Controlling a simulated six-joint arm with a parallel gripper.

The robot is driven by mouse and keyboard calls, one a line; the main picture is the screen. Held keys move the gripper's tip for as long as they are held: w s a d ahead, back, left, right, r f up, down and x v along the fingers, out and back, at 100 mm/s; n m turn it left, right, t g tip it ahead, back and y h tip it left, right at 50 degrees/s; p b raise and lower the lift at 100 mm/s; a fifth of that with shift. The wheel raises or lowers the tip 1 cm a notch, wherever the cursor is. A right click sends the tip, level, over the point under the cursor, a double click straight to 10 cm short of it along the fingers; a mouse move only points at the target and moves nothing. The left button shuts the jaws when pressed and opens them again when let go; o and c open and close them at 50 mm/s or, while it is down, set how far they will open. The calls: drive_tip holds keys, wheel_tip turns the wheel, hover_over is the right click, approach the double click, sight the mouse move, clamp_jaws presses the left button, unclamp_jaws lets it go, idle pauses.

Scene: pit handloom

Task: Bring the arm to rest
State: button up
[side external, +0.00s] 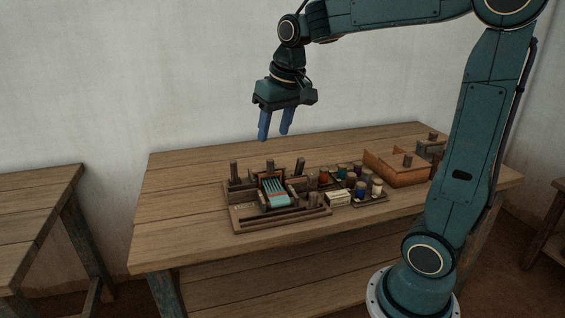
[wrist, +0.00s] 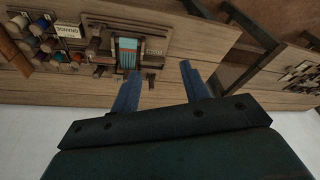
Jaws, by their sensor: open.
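My gripper (side external: 275,126) hangs above the wooden table, its two blue fingers pointing down and spread apart. It is open with nothing between the fingers. In the wrist view the gripper (wrist: 158,85) also shows empty. Below it on the table is a small wooden loom (side external: 280,218) with teal threads stretched on it. The loom also shows in the wrist view (wrist: 128,55), beyond the fingertips. The gripper is clear of the loom and the table, with a visible gap.
Several coloured spools (side external: 360,189) stand in a rack right of the loom, by a small pale labelled block (side external: 338,199). An open wooden box (side external: 400,178) is farther right. The table's left part (side external: 180,200) is bare. Another table (side external: 35,205) stands at left.

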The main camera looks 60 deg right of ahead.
drive_tip(key=s+a+f+n+t, duration=0.1)
drive_tip(key=s+a, duration=0.3)
drive_tip(key=s, duration=0.4)
drive_tip(key=s+a+f+n+t, duration=0.1)
drive_tip(key=s+a+f+n, duration=0.1)
drive_tip(key=s, duration=0.6)
drive_tip(key=a+n, duration=0.1)
drive_tip(key=a, duration=0.1)
drive_tip(key=shift+s+a+y, duration=0.3)
drive_tip(key=shift+s+y, duration=0.1)
